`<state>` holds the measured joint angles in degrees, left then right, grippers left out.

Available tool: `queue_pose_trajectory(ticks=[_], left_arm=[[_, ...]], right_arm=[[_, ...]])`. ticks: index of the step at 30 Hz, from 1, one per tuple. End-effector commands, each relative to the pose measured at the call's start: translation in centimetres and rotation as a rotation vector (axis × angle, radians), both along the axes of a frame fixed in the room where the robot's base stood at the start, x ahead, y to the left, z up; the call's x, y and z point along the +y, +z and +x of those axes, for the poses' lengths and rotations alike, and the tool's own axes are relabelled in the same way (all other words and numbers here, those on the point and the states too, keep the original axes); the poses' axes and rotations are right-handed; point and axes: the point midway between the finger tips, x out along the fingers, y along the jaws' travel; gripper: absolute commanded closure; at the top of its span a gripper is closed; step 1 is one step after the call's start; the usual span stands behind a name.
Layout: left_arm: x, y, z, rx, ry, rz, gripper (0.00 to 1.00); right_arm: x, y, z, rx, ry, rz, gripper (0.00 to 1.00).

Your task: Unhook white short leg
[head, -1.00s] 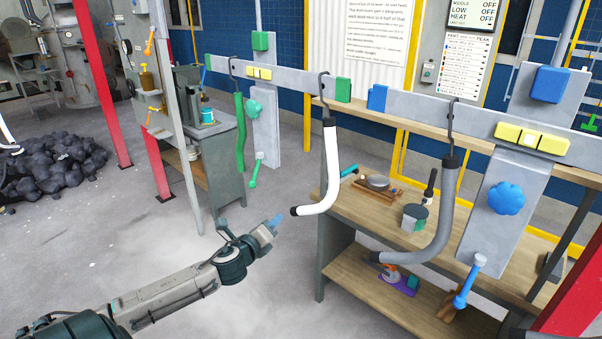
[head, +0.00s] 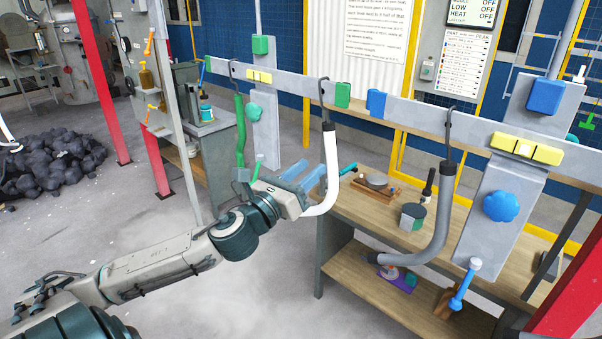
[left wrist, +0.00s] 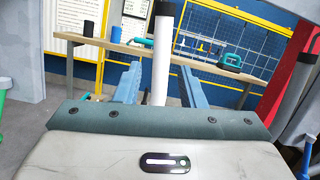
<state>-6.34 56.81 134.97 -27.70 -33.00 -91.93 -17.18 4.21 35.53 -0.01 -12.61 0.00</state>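The white short leg (head: 331,165) hangs by a black hook from the grey rail (head: 290,83). It is a bent tube with a black top, its lower end curving left. My left gripper (head: 306,176) is at the leg's lower straight part, with its blue fingers pointing toward it. In the left wrist view the white leg (left wrist: 161,70) stands upright between the two spread fingers (left wrist: 158,82), with gaps on both sides. The lower part of the leg is hidden behind the gripper body in that view. My right gripper does not show.
A grey bent leg (head: 439,215) hangs from the rail to the right, and a green one (head: 239,135) to the left. A wooden workbench (head: 345,205) with tools stands behind the white leg. Open floor lies below my left arm.

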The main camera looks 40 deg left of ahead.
Motion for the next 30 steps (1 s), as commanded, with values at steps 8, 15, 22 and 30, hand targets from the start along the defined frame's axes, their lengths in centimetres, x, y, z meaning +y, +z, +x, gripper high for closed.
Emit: queue_pose_trajectory(ticks=[8, 15, 22, 30], left_arm=[[-0.3, 1.4, 2.8, -0.003, -0.002, -0.012, 0.64], [-0.6, 2.3, 6.2, -0.005, -0.004, -0.014, 0.64], [-0.6, 1.5, 5.8, -0.002, -0.004, -0.003, 1.00], [-0.6, 1.7, 5.8, -0.001, -0.005, -0.003, 1.00]], right_arm=[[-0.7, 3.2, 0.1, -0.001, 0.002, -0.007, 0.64], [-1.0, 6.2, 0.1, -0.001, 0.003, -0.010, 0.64], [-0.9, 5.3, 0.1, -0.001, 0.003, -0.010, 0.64], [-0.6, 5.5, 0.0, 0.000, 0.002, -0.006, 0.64]])
